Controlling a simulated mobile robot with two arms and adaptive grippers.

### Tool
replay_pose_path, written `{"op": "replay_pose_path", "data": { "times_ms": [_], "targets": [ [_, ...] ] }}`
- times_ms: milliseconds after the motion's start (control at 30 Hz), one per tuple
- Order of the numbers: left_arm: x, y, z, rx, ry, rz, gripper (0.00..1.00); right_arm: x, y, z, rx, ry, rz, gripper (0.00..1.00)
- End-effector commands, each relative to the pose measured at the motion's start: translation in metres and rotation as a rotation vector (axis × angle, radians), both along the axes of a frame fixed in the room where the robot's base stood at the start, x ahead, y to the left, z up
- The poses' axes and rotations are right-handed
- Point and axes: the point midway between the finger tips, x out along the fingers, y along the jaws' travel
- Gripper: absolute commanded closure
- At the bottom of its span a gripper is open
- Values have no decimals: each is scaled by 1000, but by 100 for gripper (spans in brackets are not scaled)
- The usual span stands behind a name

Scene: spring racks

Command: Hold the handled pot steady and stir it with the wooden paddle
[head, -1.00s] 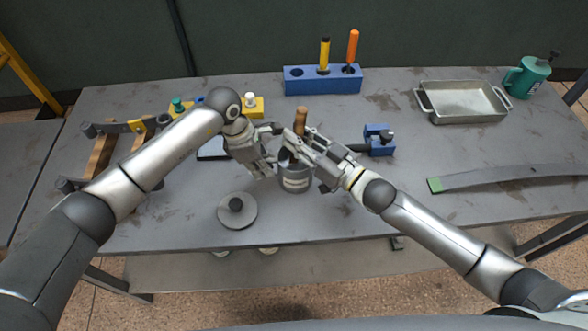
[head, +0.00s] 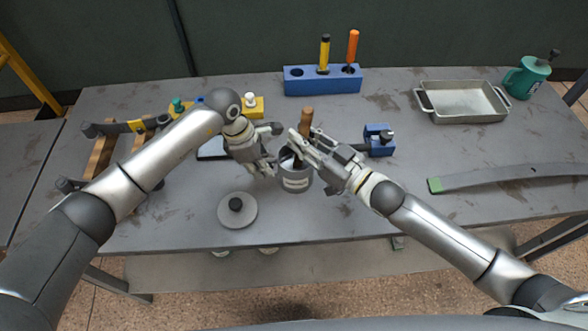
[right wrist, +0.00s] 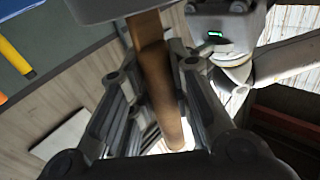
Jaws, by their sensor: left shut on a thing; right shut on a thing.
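The grey pot (head: 297,181) with a pale label stands upright on the table in the head view. My left gripper (head: 268,168) is shut at the pot's left side, where the handle is hidden by the fingers. The wooden paddle (head: 306,117) stands nearly upright, its lower end down in the pot's mouth. My right gripper (head: 298,142) is shut on the paddle just above the rim and covers part of the opening. In the right wrist view the brown paddle (right wrist: 157,75) runs down between the finger links. The paddle's lower tip is hidden.
A grey lid (head: 237,213) with a black knob lies left of the pot, near the front edge. A blue block (head: 323,86) holding tools stands behind. A blue clamp-like item (head: 379,142) is close to my right wrist. A metal tray (head: 462,112) is at back right.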

Motion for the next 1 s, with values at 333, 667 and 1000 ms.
{"op": "replay_pose_path", "data": {
  "times_ms": [333, 667, 1000],
  "targets": [
    [0, 0, 0, 0, -1, 1, 100, 0, 0, 26, 0, -2, 1, 100],
    [0, 1, 0, 1, -1, 1, 100, 0, 0, 49, 1, -1, 0, 100],
    [0, 1, 0, 1, -1, 1, 100, 0, 0, 67, 0, 0, 1, 100]
  ]
}}
